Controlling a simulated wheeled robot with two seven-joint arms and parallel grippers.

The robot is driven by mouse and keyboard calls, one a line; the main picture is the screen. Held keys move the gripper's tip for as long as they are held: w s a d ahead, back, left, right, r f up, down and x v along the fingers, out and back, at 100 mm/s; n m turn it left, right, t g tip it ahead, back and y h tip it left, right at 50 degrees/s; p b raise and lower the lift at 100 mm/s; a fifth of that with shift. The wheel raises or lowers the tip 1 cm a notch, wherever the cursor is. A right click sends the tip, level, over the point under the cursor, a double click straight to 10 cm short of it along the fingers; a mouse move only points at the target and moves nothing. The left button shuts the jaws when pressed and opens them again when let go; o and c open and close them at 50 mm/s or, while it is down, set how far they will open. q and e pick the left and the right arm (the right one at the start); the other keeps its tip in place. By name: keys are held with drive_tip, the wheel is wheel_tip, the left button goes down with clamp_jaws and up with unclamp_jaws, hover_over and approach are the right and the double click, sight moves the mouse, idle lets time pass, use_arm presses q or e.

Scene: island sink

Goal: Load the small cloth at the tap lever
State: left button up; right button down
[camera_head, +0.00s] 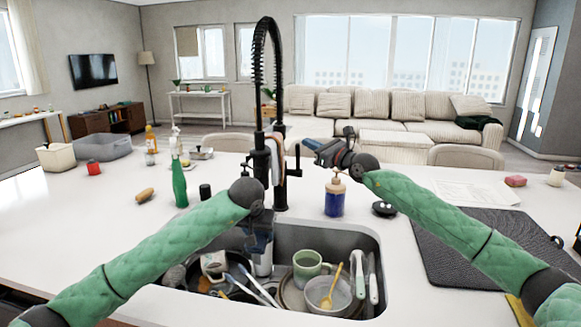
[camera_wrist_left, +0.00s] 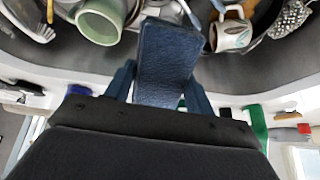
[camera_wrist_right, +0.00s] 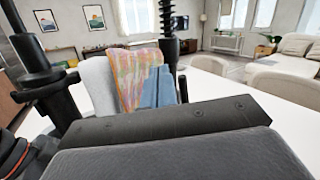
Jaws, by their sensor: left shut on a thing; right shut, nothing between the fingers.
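The black tap (camera_head: 268,110) stands behind the sink. A patterned orange-pink cloth (camera_wrist_right: 135,72) hangs at the tap beside a plain whitish cloth (camera_wrist_right: 100,85); part of the hanging cloth (camera_head: 276,160) shows in the head view. My right gripper (camera_head: 313,145) is shut and empty, to the right of the tap. In the right wrist view its blue fingers (camera_wrist_right: 158,90) overlap the patterned cloth; I cannot tell whether they touch. My left gripper (camera_head: 262,238) points down over the sink, shut on a dark blue flat thing (camera_wrist_left: 165,60) whose nature is unclear.
The sink (camera_head: 345,238) holds a green mug (camera_head: 308,266), a bowl, a patterned mug and cutlery. A blue soap bottle (camera_head: 335,198) and a green spray bottle (camera_head: 179,185) flank the tap. A dark mat (camera_head: 470,240) lies on the right.

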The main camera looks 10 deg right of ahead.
drive_tip(key=s+a+r+m+y, duration=0.15)
drive_tip(key=a+r, duration=0.25)
drive_tip(key=r, duration=0.4)
drive_tip(key=s+a+r+m+y, duration=0.1)
drive_tip(key=a+r+m+y, duration=0.15)
drive_tip(key=a+r, duration=0.4)
drive_tip(key=w+d+r+m+t+h, duration=0.1)
drive_tip(key=d+r+m+t+h, duration=0.3)
drive_tip(key=r+m+t+h, duration=0.95)
drive_tip(key=w+d+f+m+g+h, duration=0.1)
drive_tip(key=w+f+m+g, duration=0.15)
drive_tip(key=m, duration=0.35)
drive_tip(key=w+d+f+m+g, duration=0.1)
drive_tip(key=f+m+g, duration=0.2)
drive_tip(key=m, duration=0.4)
drive_tip(key=m+g+h, duration=0.2)
drive_tip(key=m+g, duration=0.3)
drive_tip(key=g, duration=1)
approach(298, 160)
drive_tip(key=s+a+r, duration=0.2)
drive_tip(key=s+r, duration=0.1)
drive_tip(key=s, duration=0.3)
drive_tip(key=w+f, duration=0.6)
drive_tip(key=w, duration=0.3)
drive_tip(key=shift+d+f, duration=0.25)
drive_tip(key=shift+f, duration=0.15)
